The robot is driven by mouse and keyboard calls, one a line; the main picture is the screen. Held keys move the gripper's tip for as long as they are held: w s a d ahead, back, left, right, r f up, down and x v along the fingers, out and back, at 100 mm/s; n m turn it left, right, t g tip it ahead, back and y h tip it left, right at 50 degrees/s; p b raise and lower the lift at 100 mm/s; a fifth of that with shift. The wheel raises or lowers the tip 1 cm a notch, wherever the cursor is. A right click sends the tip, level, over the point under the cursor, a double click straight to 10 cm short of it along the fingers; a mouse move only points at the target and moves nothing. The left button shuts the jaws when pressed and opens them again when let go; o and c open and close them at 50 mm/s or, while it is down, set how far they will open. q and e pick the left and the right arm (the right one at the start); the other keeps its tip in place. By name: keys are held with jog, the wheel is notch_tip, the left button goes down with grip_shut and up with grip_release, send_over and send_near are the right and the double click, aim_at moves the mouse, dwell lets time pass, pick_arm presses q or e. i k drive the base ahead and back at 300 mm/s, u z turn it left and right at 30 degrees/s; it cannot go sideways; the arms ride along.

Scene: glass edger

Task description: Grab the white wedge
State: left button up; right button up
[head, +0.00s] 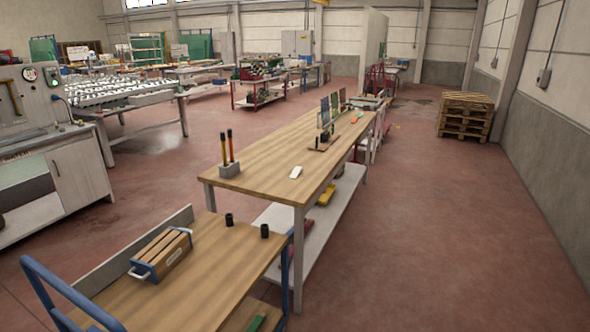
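A small white wedge-like piece (296,172) lies on the long wooden workbench (262,150), near the middle of its near half. It is to the right of a grey block holder (229,170) with upright red-and-yellow tools in it. Nothing covers the white piece. Neither of my grippers shows in the head view.
A wooden-topped cart (215,270) with a blue handle stands in front of the bench, bearing a wooden box (160,254) and two black cylinders. A rack with upright panels (326,118) stands farther along the bench. Open red floor (420,230) lies to the right, with stacked pallets (465,116) beyond.

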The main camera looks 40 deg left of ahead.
aim_at(297, 171)
jog(key=i, duration=2.85)
jog(key=u, duration=1.6)
jog(key=i, duration=1)
jog(key=u, duration=0.05)
